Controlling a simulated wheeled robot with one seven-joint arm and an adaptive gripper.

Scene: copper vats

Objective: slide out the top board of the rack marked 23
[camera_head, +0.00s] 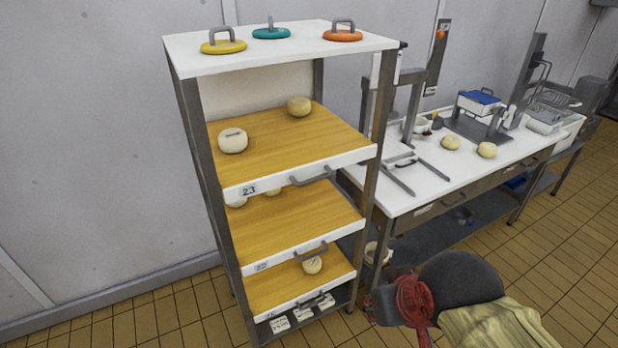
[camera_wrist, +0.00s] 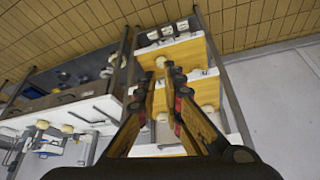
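The rack (camera_head: 190,125) stands left of centre in the head view, with wooden boards at several levels. The top board (camera_head: 275,145) has a white front edge marked 23 and a grey bar handle (camera_head: 322,176) towards its right end. Two pale round cheeses (camera_head: 233,141) (camera_head: 299,106) rest on it. Its front edge looks about level with the rack's front posts. My gripper (camera_head: 385,302) is low, to the right of the rack and apart from the handle. In the wrist view my gripper (camera_wrist: 169,68) has its fingers apart with nothing clearly held; the rack appears inverted beyond them.
Two lower boards (camera_head: 290,220) (camera_head: 300,282) also have handles. Yellow, teal and orange handled discs (camera_head: 342,35) sit on the rack's white top. A white-topped workbench (camera_head: 425,180) with cheeses and equipment stands close on the right. Tiled floor (camera_head: 150,322) is clear in front.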

